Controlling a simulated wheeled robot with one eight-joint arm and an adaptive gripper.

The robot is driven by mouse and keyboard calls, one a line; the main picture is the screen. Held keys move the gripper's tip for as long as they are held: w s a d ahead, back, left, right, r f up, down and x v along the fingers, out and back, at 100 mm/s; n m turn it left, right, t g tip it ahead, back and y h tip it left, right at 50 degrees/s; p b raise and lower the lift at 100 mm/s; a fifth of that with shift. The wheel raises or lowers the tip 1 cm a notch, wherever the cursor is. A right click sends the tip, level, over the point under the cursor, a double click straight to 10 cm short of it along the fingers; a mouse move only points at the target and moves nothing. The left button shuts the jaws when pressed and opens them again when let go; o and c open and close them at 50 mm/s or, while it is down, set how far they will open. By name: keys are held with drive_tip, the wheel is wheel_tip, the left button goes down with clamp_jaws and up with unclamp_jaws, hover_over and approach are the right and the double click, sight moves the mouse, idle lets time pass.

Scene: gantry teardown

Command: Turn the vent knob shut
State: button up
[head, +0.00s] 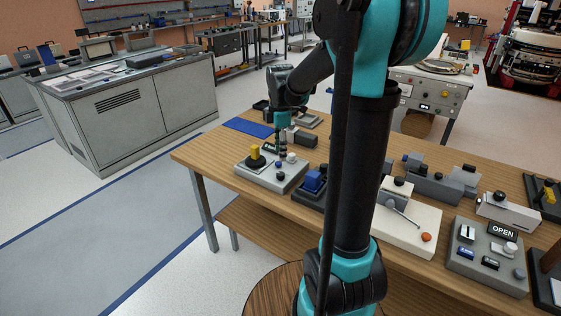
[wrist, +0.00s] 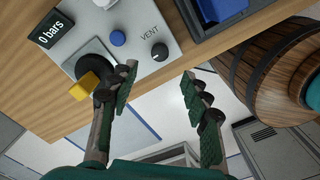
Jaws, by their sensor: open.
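The vent knob (wrist: 160,52) is a small round dark knob with a light pointer mark, beside the word VENT on a pale grey panel (wrist: 172,22). In the head view the panel (head: 243,169) lies near the far left end of the wooden bench. My gripper (wrist: 158,76) is open and empty. In the wrist view its two green-padded fingers are spread to the left and right, with the knob just past the gap between their tips. They appear apart from the knob. In the head view my gripper (head: 283,147) hangs over the panel, partly hiding it.
The panel also carries a blue button (wrist: 118,38), a yellow handle (wrist: 85,88) on a black base close to the left finger, and a "0 bars" display (wrist: 50,32). A dark blue tray-like unit (wrist: 225,18) stands right of the panel.

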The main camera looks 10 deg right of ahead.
drive_tip(key=shift+r, duration=1.3)
drive_tip(key=s+d+f+m+t, duration=0.1)
drive_tip(key=s+f+m+t, duration=0.1)
drive_tip(key=s+f+m, duration=0.4)
drive_tip(key=s+d+f+m+t, duration=0.2)
drive_tip(key=s+f+m, duration=0.5)
drive_tip(key=s+m, duration=0.5)
drive_tip(key=shift+s+f, duration=0.15)
drive_tip(key=shift+s, duration=1.05)
drive_tip(key=shift+a, duration=0.1)
